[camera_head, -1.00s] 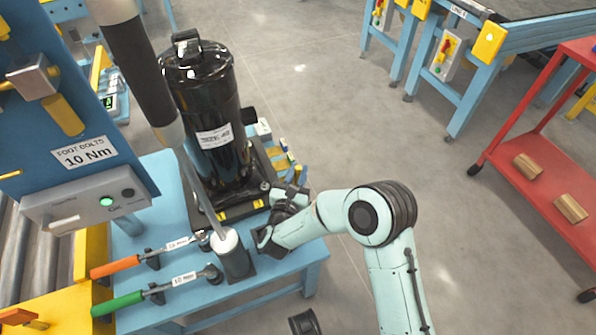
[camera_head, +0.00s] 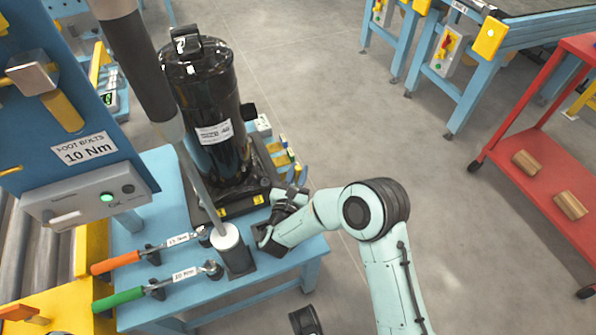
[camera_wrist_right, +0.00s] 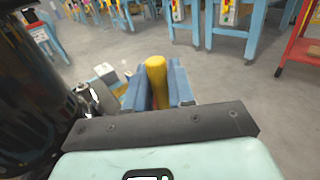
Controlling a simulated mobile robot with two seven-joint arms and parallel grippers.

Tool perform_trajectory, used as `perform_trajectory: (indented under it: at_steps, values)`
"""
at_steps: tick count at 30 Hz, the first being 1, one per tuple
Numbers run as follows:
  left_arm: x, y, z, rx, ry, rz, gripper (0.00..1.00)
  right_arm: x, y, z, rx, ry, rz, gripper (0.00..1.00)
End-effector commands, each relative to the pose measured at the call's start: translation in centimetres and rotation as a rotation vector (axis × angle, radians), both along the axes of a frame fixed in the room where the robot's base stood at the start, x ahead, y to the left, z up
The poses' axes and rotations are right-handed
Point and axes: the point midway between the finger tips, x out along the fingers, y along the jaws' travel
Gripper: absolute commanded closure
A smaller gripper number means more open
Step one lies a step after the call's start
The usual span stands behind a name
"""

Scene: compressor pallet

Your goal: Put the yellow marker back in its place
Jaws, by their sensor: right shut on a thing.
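The yellow marker (camera_wrist_right: 157,78) stands between the two blue-grey fingers of my right gripper (camera_wrist_right: 159,92) in the right wrist view. The gripper is shut on it, and the marker's top sticks out past the fingers. In the head view my right gripper (camera_head: 284,204) is at the right edge of the blue bench, beside the black compressor's base; the marker cannot be made out there. Behind the gripper, at the bench's right edge, is a small rack (camera_head: 286,158) with yellow and blue pieces; its slots are too small to tell. My left gripper is not in view.
The black compressor (camera_head: 208,110) stands close left of my gripper. A grey cylinder in a dark holder (camera_head: 234,250) is at the front. Orange (camera_head: 115,262) and green (camera_head: 118,298) handled wrenches lie left. Open floor (camera_head: 350,100) is to the right.

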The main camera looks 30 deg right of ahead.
Motion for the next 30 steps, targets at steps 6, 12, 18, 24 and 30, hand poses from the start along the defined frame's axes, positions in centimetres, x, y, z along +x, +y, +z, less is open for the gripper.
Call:
perform_trajectory:
  at_steps: [6, 12, 18, 24, 30]
  values:
    - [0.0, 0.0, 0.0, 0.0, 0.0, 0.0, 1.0, 0.0, 0.0, -0.5, 0.0, 0.001, 0.0, 0.98]
    - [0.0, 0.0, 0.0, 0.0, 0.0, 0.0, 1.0, 0.0, 0.0, -0.9, 0.0, 0.001, 0.0, 0.98]
    - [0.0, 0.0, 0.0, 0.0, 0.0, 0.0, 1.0, 0.0, 0.0, -1.3, 0.0, 0.001, 0.0, 0.98]
    - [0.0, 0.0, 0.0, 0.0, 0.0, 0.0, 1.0, 0.0, 0.0, -1.7, -0.001, 0.002, 0.0, 0.98]
    - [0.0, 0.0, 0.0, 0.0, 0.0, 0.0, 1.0, 0.0, 0.0, -2.1, -0.001, 0.001, 0.0, 0.98]
